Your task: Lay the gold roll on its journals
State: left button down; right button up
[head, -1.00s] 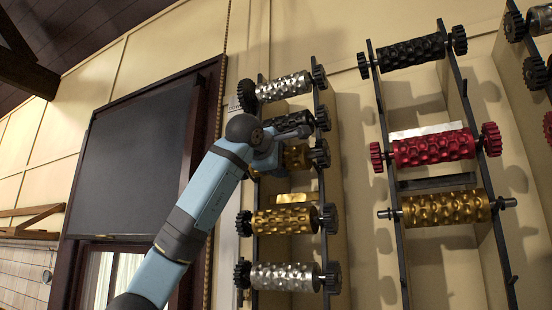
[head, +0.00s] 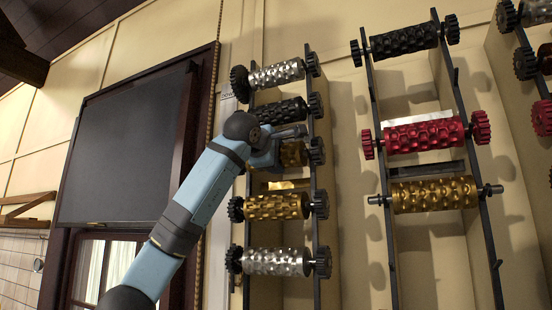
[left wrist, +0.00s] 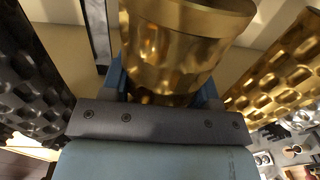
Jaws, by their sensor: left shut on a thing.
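My left gripper (head: 276,152) is shut on a gold roll (head: 294,154) at the left rack. In the head view the hand covers much of this roll; a dark gear shows at its right end. The left wrist view shows the held gold roll (left wrist: 172,55) between the blue fingers. It is between a black roll (head: 281,111) above and another gold roll (head: 277,206) below. Whether its ends touch the rack is hidden. A further gold roll (head: 434,194), without gears, lies across the right rack. My right gripper is not in view.
The left rack also bears a silver roll (head: 277,74) at the top and another silver roll (head: 276,262) at the bottom. The right rack holds a black roll (head: 404,41) and a red roll (head: 423,136). A dark board (head: 122,150) is on the wall at left.

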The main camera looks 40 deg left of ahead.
pick_arm(q)
jog(key=shift+c, duration=1.4)
grip_release()
jog(key=shift+d+r, duration=0.1)
jog(key=shift+s, duration=0.2)
jog(key=b+v, duration=0.4)
jog(key=v, duration=0.9)
jog(key=shift+s, duration=0.35)
jog(key=shift+r, duration=0.1)
